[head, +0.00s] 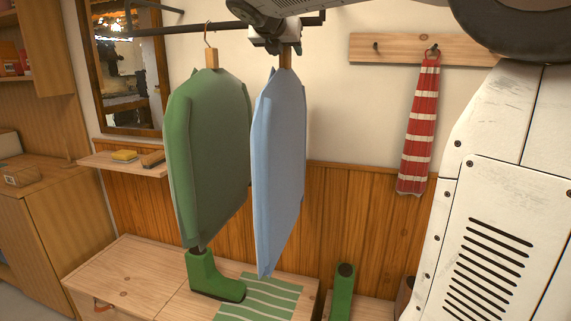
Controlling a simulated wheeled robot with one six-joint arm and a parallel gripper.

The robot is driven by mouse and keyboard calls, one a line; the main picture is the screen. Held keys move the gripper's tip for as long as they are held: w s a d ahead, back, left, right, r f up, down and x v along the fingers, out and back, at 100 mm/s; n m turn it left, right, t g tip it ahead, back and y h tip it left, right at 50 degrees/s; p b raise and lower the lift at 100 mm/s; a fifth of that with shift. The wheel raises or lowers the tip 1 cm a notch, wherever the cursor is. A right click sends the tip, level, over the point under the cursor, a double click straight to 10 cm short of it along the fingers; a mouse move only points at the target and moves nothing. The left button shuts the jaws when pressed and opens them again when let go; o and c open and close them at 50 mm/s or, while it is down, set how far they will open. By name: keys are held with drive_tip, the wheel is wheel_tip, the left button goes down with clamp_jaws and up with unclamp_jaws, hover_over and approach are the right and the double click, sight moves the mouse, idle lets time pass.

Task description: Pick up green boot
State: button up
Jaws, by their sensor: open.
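A green boot (214,280) stands upright on the wooden bench at the lower middle, its toe pointing right and touching or overlapping the edge of a green striped mat (262,298). A second green boot (343,292) stands further right, its lower part cut off by the picture edge. My gripper (275,46) is at the top, well above both boots, by the rail and the top of a blue hanging garment (279,165). It is open. Its fingers are small in view, and it partly hides the blue garment's hanger hook.
A green garment (208,160) hangs beside the blue one from a dark rail (195,29); its lower tip comes close above the first boot. The bench (125,272) is bare at left. A red striped scarf (419,125) hangs at right.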

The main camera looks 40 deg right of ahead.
clamp_jaws()
idle(0.3)
